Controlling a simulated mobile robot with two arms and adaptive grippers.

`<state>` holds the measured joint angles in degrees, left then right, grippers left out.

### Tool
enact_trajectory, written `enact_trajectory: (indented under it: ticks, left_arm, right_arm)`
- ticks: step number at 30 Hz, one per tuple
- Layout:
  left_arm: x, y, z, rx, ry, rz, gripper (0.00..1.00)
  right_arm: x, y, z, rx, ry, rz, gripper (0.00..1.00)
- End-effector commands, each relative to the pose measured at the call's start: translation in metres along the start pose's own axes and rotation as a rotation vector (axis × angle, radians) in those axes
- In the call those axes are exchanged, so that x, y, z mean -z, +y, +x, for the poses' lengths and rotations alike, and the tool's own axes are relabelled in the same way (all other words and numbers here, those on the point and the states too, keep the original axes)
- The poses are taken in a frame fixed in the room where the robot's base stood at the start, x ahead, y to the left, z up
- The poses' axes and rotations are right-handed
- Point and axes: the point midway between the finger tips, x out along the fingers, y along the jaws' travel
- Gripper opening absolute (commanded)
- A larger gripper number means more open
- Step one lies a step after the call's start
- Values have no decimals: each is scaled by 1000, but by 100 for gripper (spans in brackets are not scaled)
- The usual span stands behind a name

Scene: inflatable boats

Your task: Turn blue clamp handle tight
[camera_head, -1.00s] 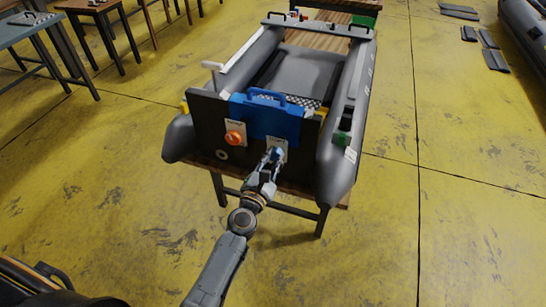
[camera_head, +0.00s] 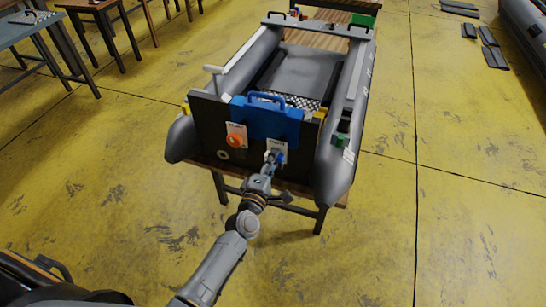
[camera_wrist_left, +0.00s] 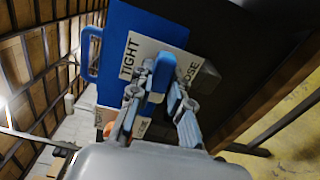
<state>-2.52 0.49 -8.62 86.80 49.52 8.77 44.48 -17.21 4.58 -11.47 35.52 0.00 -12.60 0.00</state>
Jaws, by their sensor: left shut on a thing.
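The blue clamp handle (camera_wrist_left: 158,80) sits in front of a white plate (camera_wrist_left: 143,50) in the left wrist view. The plate reads TIGHT, and a partly covered second word ends in OSE. My left gripper (camera_head: 273,158) is at this plate on the boat's dark transom (camera_head: 207,118). In the left wrist view the fingers (camera_wrist_left: 165,80) of my left gripper are shut on the handle, one on each side. In the head view the gripper mostly hides the handle. My right gripper is not in view.
An orange knob (camera_head: 235,141) on another plate is left of the gripper. A blue block with a carry handle (camera_head: 268,122) hangs over the transom. Grey boat tubes (camera_head: 339,165) flank it.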

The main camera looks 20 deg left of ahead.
Motion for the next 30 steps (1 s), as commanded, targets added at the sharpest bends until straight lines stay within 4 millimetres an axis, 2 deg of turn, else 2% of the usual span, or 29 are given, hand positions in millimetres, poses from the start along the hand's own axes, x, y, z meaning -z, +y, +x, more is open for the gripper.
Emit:
enact_trajectory:
  ticks: [8, 18, 21, 30]
  left_arm:
    - [0, 1, 0, 0, 0, 43, 0]
    - [0, 3, 0, 1, 0, 561, 0]
    - [0, 1, 0, 0, 1, 648, 0]
    - [0, 0, 0, -1, 1, 672, 0]
  right_arm:
    - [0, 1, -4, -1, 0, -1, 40]
    - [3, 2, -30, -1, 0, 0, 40]
    - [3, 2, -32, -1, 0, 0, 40]
    - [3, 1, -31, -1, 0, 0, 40]
